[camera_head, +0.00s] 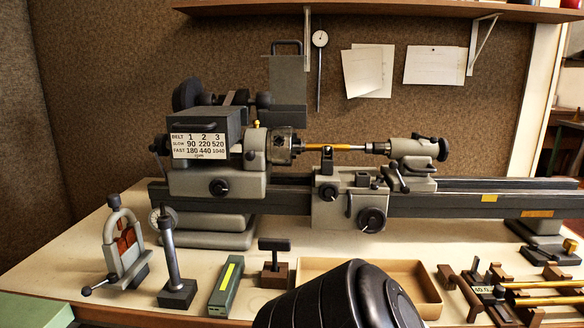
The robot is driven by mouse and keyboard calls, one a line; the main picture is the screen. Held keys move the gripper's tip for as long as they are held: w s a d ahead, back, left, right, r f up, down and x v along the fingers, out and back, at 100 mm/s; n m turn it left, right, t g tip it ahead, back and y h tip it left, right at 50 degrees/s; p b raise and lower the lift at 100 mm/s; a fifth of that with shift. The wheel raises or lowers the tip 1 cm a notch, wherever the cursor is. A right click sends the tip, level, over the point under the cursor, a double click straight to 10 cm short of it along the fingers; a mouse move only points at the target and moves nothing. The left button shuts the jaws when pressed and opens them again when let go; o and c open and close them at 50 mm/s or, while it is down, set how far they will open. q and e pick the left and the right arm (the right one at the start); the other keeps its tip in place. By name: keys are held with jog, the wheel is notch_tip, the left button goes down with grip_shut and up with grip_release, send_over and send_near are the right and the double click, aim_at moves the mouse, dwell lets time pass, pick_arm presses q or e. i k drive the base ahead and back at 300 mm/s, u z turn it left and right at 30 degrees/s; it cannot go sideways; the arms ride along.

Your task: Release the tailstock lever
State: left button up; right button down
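The grey tailstock (412,148) stands on the right part of the lathe bed, with a dark handwheel (442,150) at its right end. A small tailstock lever (400,182) slants down along its front and ends in a knob. I cannot tell from this view whether it is clamped. A slim brass-coloured workpiece (345,147) runs level between the chuck (284,146) and the tailstock's pointed centre (378,148). Neither of my grippers is in view.
The carriage (350,200) with its handwheel sits left of the tailstock. A shallow cardboard box (420,283) lies in front, partly hidden by a large black rounded shape. Brass tubes on a rack (540,292) lie at right. Hand tools stand at front left.

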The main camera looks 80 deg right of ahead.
aim_at(393, 165)
jog(key=k, duration=0.7)
jog(key=z, duration=1)
